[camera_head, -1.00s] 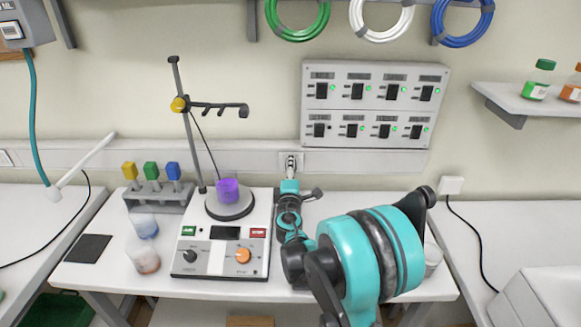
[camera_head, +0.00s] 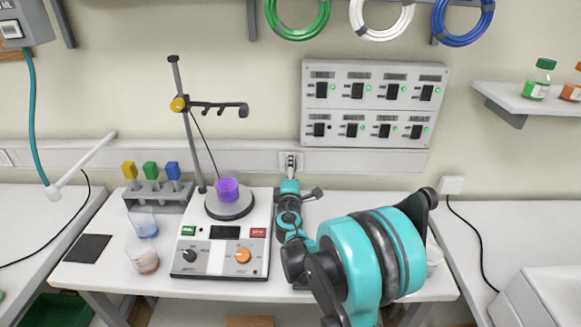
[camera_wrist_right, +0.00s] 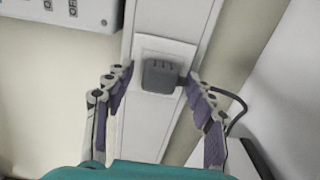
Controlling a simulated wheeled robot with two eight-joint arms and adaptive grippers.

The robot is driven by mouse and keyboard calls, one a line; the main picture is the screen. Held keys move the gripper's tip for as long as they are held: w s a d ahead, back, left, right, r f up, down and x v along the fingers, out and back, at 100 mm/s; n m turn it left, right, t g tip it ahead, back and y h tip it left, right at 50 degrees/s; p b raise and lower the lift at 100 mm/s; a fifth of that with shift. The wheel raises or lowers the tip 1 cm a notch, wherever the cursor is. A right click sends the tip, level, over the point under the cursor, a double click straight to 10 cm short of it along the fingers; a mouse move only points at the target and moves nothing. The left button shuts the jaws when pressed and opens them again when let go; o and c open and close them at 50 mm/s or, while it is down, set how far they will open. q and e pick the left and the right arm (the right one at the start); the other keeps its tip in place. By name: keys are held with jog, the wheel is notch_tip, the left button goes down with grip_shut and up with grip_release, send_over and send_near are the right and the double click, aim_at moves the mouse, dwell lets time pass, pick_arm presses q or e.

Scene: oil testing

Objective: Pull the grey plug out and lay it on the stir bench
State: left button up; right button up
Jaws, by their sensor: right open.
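The grey plug (camera_wrist_right: 160,76) sits in a white wall socket plate (camera_wrist_right: 152,108) in the right wrist view. Its black cord hangs off to the right. My right gripper (camera_wrist_right: 156,82) is open, with one finger on each side of the plug and a visible gap to each side. In the head view my right gripper (camera_head: 290,163) reaches to the wall trunking behind the bench and mostly hides the plug. The stir bench (camera_head: 98,273) is a white table below it. My left gripper is not in view.
A stirrer (camera_head: 220,258) with a purple beaker (camera_head: 228,190) stands left of my right arm. A rack of coloured-capped items (camera_head: 158,198) and two beakers stand farther left. A switch panel (camera_head: 374,105) hangs above. Some bench surface is clear at the left front.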

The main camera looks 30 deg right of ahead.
grip_shut()
jog(key=v, duration=0.6)
dwell(1.1)
dwell(0.3)
